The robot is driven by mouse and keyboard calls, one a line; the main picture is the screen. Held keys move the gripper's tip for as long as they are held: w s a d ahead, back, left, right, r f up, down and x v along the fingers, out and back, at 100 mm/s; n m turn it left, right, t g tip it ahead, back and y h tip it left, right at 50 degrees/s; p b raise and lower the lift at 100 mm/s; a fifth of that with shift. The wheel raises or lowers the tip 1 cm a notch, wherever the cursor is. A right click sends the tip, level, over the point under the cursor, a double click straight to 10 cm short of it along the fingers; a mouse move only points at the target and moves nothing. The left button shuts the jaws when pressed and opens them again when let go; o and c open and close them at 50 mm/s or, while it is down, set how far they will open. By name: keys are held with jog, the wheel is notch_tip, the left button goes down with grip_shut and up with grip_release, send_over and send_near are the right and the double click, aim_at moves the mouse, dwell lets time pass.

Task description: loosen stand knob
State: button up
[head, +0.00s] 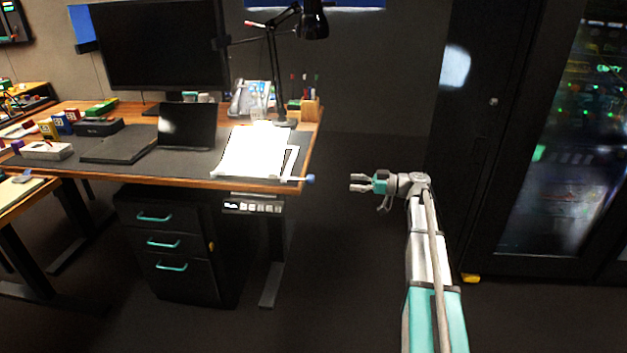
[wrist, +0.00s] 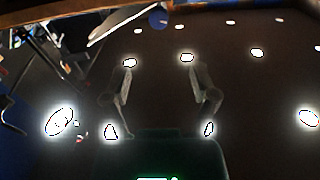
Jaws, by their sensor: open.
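The stand knob (head: 310,179) is a small blue knob at the right end of a white stand (head: 290,163) that holds papers. It sticks out past the desk's front right corner. In the wrist view the blue knob (wrist: 158,17) is at the top, beyond the fingertips and roughly in line with the gap between them. My gripper (head: 353,183) is open and empty, to the right of the knob at about the same picture height and apart from it. Its two spread fingers also show in the wrist view (wrist: 158,66).
The wooden desk (head: 240,184) carries a monitor (head: 150,45), a laptop (head: 187,126) and a black lamp (head: 273,75). A drawer cabinet (head: 175,240) stands below. A dark server cabinet (head: 560,150) is at the right. The floor between desk and cabinet is clear.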

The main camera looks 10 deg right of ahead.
aim_at(311, 180)
jog(key=x, duration=1.3)
jog(key=shift+w+a, duration=0.1)
jog(key=shift+a, duration=0.15)
jog(key=shift+f, duration=0.1)
grip_shut()
